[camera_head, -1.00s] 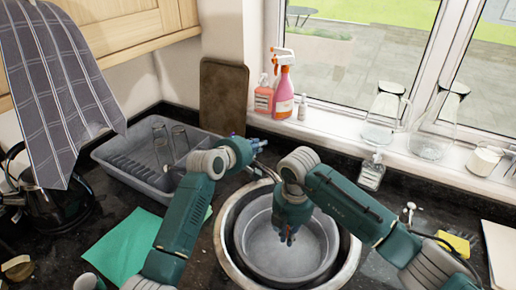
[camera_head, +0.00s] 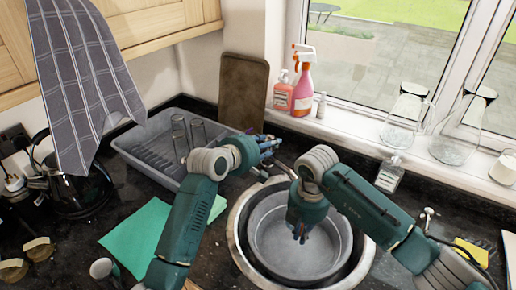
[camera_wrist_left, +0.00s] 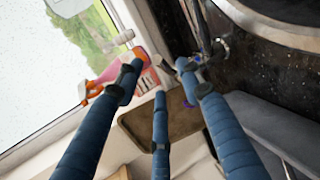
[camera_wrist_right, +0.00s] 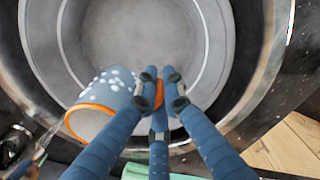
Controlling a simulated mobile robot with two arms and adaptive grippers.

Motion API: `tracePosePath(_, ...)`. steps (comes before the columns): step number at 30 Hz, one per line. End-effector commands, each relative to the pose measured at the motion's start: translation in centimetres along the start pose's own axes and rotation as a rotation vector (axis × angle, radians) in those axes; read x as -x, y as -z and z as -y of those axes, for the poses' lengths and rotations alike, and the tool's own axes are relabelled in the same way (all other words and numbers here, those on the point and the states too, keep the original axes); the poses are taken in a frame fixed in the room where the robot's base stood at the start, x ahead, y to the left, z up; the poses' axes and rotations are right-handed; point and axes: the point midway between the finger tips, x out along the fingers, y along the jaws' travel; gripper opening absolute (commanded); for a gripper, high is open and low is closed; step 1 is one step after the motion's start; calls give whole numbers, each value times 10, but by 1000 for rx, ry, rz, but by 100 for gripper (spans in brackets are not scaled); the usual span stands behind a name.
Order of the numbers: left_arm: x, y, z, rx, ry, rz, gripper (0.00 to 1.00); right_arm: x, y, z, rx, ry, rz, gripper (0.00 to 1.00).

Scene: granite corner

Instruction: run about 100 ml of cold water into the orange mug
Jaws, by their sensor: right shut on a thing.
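The mug (camera_wrist_right: 100,90), blue-grey with white spots and an orange rim, shows in the right wrist view inside the round sink bowl. My right gripper (camera_wrist_right: 161,92) is shut on its orange handle; it also shows over the basin in the head view (camera_head: 299,232), where it hides the mug. A clear streak like running water (camera_wrist_right: 45,138) shows beside the mug rim by the tap; I cannot tell whether it enters the mug. My left gripper (camera_head: 268,147) is open by the tap (camera_head: 284,169) behind the sink. Its fingers are spread in the left wrist view (camera_wrist_left: 160,75).
A grey basin (camera_head: 340,245) sits in the round sink. A dish rack (camera_head: 150,142) with glasses stands back left, and a green cloth (camera_head: 132,240) lies in front of it. Spray and soap bottles (camera_head: 302,85) and glass jugs (camera_head: 403,118) line the sill.

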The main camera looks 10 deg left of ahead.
Motion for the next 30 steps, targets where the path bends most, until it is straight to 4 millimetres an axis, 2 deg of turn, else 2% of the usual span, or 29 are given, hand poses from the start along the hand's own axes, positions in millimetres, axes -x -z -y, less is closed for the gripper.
tracePosePath(1, 11, 0, 0, -1, -1, -1, 38, 1, 0, -1, 0, -2, 0, 0)
tracePosePath(6, 42, 0, 0, 0, 0, 0, 38, 1, 0, -1, 0, -2, 0, 0)
tracePosePath(12, 62, 0, 1, 1, 2, 1, 38, 1, 0, -1, 0, -2, 0, 0)
tracePosePath(24, 65, 0, 1, 0, 3, 1, 38, 2, 0, -3, 0, -4, 0, 0)
tracePosePath(26, 65, 0, 1, 0, 2, 1, 38, 2, -1, -11, -2, -4, 0, 0)
tracePosePath(30, 65, 0, 1, 0, 2, 1, 38, 1, -6, -39, -4, -2, -1, 0)
